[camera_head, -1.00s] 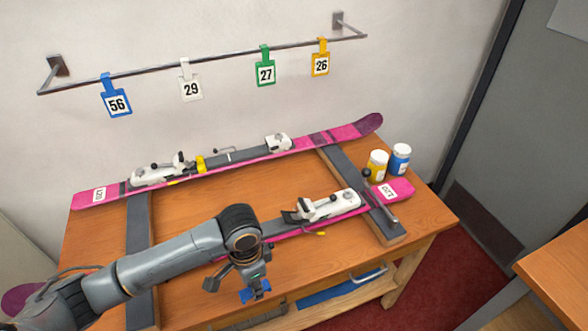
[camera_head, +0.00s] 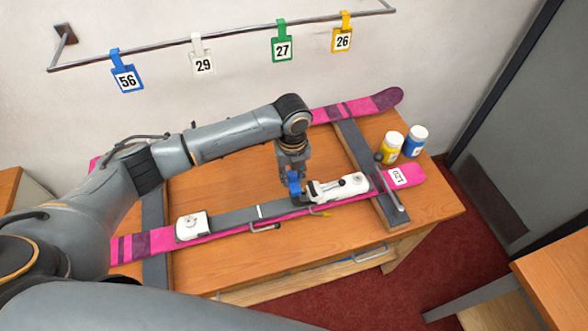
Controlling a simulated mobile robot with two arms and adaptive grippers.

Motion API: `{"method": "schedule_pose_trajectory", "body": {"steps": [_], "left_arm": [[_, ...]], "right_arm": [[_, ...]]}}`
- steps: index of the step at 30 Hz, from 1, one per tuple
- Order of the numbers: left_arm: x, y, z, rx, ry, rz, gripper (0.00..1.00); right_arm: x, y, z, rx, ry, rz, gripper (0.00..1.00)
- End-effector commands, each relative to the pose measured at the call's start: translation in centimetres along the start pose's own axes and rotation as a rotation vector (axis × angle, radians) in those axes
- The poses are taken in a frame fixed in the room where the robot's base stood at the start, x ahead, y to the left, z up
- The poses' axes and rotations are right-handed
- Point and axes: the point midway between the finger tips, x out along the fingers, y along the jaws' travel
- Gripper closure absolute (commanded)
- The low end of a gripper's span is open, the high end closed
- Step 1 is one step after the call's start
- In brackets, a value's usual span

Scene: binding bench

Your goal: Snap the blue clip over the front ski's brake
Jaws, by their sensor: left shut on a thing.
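The front ski (camera_head: 218,229) is pink and grey and lies across the front of the bench. Its white heel binding (camera_head: 340,187) sits right of centre, with a thin brake arm (camera_head: 318,211) showing below its left end. My left gripper (camera_head: 293,179) points down at the left end of this binding and is shut on the blue clip (camera_head: 294,187). The clip is at the brake area, low over the ski. I cannot tell whether it touches or sits around the brake. The back ski (camera_head: 372,103) is mostly hidden behind my left arm. My right gripper is not in view.
A yellow-labelled bottle (camera_head: 391,149) and a blue-labelled bottle (camera_head: 415,141) stand at the bench's back right. A dark crossbar (camera_head: 362,160) supports the skis. Numbered tags hang from a wall rail (camera_head: 222,37). Bare wood (camera_head: 235,180) shows between the skis.

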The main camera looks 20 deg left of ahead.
Motion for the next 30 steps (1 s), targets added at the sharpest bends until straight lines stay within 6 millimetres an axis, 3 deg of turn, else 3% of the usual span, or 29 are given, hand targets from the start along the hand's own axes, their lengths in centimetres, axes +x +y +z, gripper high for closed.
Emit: {"method": "schedule_pose_trajectory", "body": {"steps": [18,30], "left_arm": [[5.5,0.1,0.0,-0.001,-0.001,0.000,1.00],[6.9,0.0,-0.1,-0.002,0.000,-0.001,1.00]], "right_arm": [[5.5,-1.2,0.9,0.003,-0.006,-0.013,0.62],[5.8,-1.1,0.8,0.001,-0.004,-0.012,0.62]]}}
